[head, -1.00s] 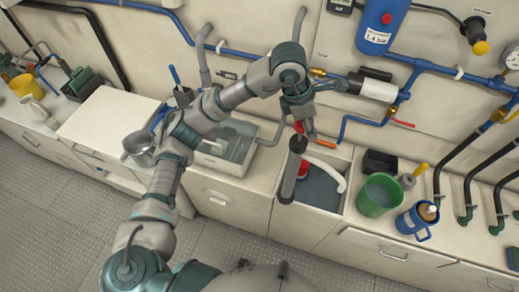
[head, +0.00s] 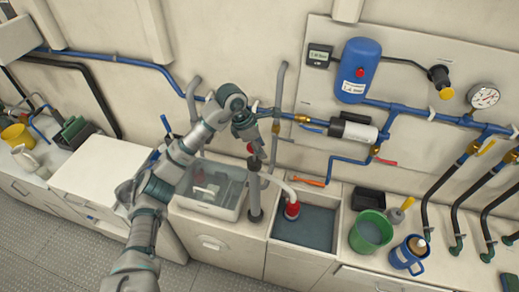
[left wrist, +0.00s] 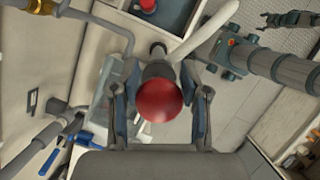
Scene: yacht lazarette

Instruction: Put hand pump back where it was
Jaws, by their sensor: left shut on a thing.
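The hand pump (head: 255,192) has a dark grey barrel, a red knob on top and a white hose. It is roughly upright over the strip of counter between the grey tub and the sunken basin. Whether its foot touches the counter is unclear. My left gripper (head: 250,147) is shut on the pump's upper end. In the left wrist view the red knob (left wrist: 160,100) shows between the fingers. The hose (head: 280,187) runs to a red end piece (head: 292,210) in the basin. A dark jointed hand, apparently my right gripper (left wrist: 290,19), shows small at the top right; its state is unclear.
The grey tub (head: 190,203) stands left of the pump, and the basin (head: 318,218) lies to its right. A green bucket (head: 368,238), a blue jug (head: 401,257) and a black box (head: 369,199) stand further right. Pipes (head: 277,105) rise along the wall behind.

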